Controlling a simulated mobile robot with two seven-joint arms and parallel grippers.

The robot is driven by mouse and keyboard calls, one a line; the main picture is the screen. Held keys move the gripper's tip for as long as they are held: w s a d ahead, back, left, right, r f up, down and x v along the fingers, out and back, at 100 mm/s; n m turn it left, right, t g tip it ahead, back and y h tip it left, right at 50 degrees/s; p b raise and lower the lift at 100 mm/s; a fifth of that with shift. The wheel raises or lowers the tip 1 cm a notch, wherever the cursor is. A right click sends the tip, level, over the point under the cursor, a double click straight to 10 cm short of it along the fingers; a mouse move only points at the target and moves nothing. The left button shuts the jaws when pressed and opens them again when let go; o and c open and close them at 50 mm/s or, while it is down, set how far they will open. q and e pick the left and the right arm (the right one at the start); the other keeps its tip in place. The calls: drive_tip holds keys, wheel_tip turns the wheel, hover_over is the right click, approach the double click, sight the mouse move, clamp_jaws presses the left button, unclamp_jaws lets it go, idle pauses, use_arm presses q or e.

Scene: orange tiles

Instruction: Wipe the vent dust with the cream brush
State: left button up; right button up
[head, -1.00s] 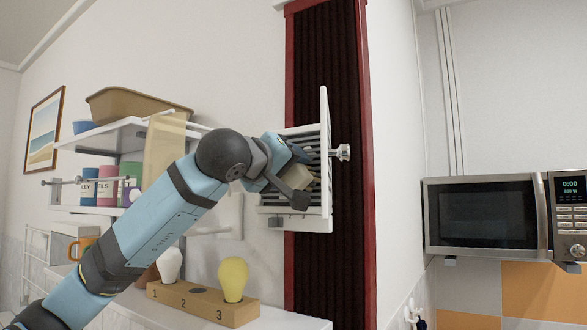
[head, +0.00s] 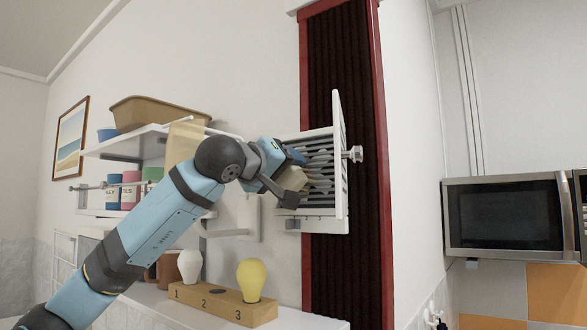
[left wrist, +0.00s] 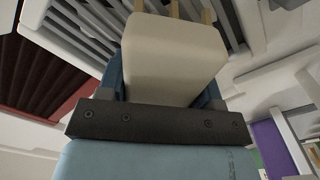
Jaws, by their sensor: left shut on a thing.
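The white slatted vent (head: 318,165) stands on the wall beside the dark ribbed panel, with an open white frame and a silver knob (head: 355,154) at its right. My left gripper (head: 290,180) is at the vent's front, shut on the cream brush (head: 295,187). In the left wrist view the brush (left wrist: 175,55) fills the space between the fingers, and its far end lies against or close to the vent slats (left wrist: 90,25); contact cannot be told. Grey patches show between the slats in the head view; whether they are dust is unclear. My right gripper is not in view.
Below the vent, a shelf (head: 290,318) holds a wooden block (head: 222,304) with a white bulb and a yellow bulb. Shelves with canisters and a tan basket (head: 160,112) are at the left. A microwave (head: 515,217) is at the right.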

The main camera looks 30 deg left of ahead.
use_arm(q)
drive_tip(key=shift+a+r+n+y, duration=0.15)
drive_tip(key=shift+a+n+y, duration=0.15)
drive_tip(key=shift+a, duration=0.35)
drive_tip(key=shift+s+a+f+b, duration=0.15)
drive_tip(key=shift+s+f+b, duration=0.05)
drive_tip(key=shift+s+b, duration=0.15)
drive_tip(key=s+a, duration=0.1)
drive_tip(key=s, duration=0.1)
drive_tip(key=s+a, duration=0.1)
drive_tip(key=shift+a+f, duration=0.25)
drive_tip(key=shift+a, duration=0.05)
drive_tip(key=s, duration=0.2)
drive_tip(key=s+d+b, duration=0.1)
drive_tip(key=s, duration=0.2)
drive_tip(key=shift+r, duration=0.1)
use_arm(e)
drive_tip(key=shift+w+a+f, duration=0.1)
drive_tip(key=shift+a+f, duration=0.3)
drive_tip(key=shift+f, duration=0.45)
use_arm(q)
drive_tip(key=shift+w, duration=0.2)
